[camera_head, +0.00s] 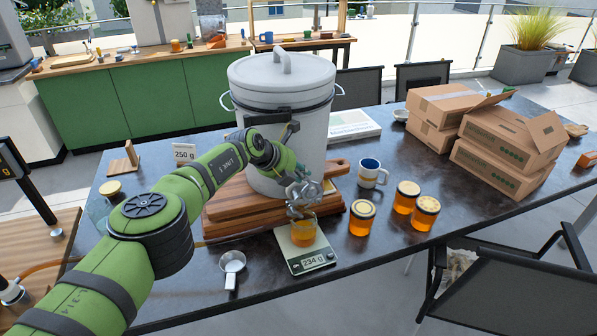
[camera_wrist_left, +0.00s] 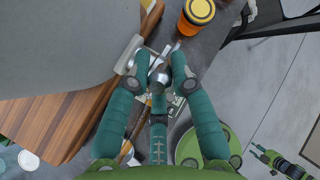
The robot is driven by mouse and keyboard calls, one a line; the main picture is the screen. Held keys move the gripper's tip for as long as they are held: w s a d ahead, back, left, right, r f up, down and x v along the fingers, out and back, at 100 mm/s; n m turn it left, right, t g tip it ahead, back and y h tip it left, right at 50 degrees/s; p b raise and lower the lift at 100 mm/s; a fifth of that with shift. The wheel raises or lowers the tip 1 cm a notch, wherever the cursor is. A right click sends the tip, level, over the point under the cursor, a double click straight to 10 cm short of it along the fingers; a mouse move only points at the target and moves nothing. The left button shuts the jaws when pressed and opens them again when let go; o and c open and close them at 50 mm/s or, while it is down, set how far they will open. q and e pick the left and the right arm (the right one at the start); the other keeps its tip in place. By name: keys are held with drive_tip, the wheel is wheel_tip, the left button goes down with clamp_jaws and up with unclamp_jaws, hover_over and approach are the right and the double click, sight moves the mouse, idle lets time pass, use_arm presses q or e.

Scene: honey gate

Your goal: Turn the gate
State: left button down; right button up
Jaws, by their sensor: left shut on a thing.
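A large grey lidded bucket (camera_head: 285,110) stands on stacked wooden boards (camera_head: 228,208). The metal gate (camera_head: 302,190) sits low on its front, partly hidden by my left gripper (camera_head: 300,200). In the left wrist view, my left gripper (camera_wrist_left: 160,72) is shut on the gate's handle, beside the gate body (camera_wrist_left: 130,54). An open jar (camera_head: 303,234) with amber honey stands below on a scale (camera_head: 308,259) that reads 234 g. A card (camera_head: 184,152) reads 250 g. In the left wrist view, what looks like my right gripper (camera_wrist_left: 280,163) shows small at lower right; its jaws are unclear.
Cardboard boxes (camera_head: 505,150) fill the table's right part. A small metal strainer or funnel (camera_head: 232,263) lies left of the scale. Chairs stand at the near right edge.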

use_arm(q)
drive_tip(key=shift+d+r, duration=0.25)
drive_tip(key=shift+d, duration=0.05)
drive_tip(key=c, duration=1.2)
unclamp_jaws()
drive_tip(key=shift+c, duration=0.2)
drive_tip(key=shift+o, duration=0.4)
drive_tip(key=shift+d+f, duration=0.1)
drive_tip(key=shift+d, duration=0.05)
drive_tip(key=shift+a, duration=0.35)
drive_tip(key=shift+a+r, duration=0.2)
drive_tip(key=shift+r, duration=0.35)
drive_tip(key=v, duration=1)
drive_tip(key=shift+s, duration=0.55)
drive_tip(key=shift+r, duration=0.15)
